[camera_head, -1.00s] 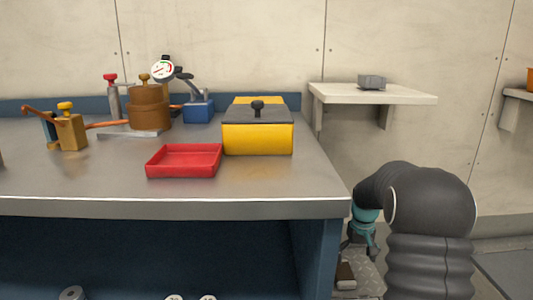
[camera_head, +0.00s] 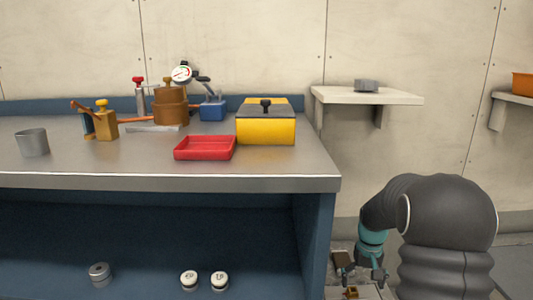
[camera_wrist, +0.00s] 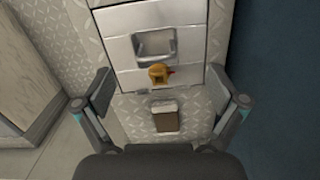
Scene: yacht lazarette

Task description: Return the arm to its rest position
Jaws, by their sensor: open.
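My arm (camera_head: 445,215) is bent down at the right of the bench in the head view. My gripper (camera_head: 361,274) hangs low beside the bench's right end, pointing down. In the wrist view my gripper (camera_wrist: 163,95) has its two fingers spread wide with nothing held between them. Below and apart from the fingers are a small orange-brown piece (camera_wrist: 159,73) on a white surface and a brown block (camera_wrist: 166,118) on the patterned floor.
The bench (camera_head: 270,183) carries a red tray (camera_head: 205,150), a yellow box (camera_head: 266,130), a grey cup (camera_head: 32,143) and several fittings. A wall shelf (camera_head: 365,96) holds a grey part (camera_head: 367,85). Jars (camera_head: 189,281) stand under the bench. A blue surface (camera_wrist: 275,90) lies right in the wrist view.

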